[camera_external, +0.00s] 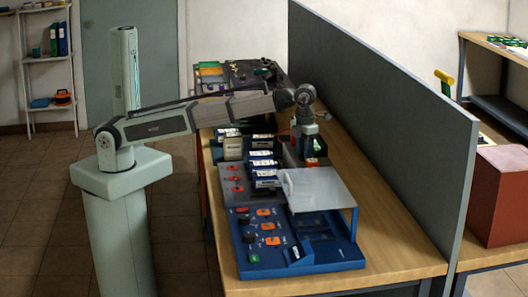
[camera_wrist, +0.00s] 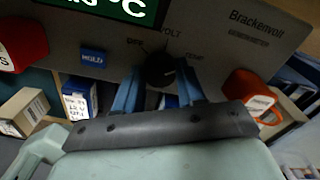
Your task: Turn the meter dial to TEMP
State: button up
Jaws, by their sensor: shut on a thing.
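The meter (camera_wrist: 215,40) fills the top of the wrist view as a grey panel with a green display (camera_wrist: 125,8) showing "°C". A blue HOLD button (camera_wrist: 93,58) sits left of its black round dial (camera_wrist: 160,70). The labels OFF, VOLT and TEMP arc around the dial from left to right; its pointer is too dark to read. My gripper (camera_wrist: 160,88) has its two blue fingers on either side of the dial, shut on it. In the external view my gripper (camera_external: 308,130) is at the far part of the bench, and the meter is mostly hidden there.
In the external view, several batteries (camera_external: 264,170) and a blue control panel (camera_external: 265,245) with a grey cover stand nearer. A grey partition (camera_external: 400,130) runs along the right.

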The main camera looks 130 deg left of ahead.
dwell(0.3)
jog(key=o, duration=0.8)
notch_tip(320, 180, up, 14)
jog(key=shift+f, duration=0.1)
dwell(0.4)
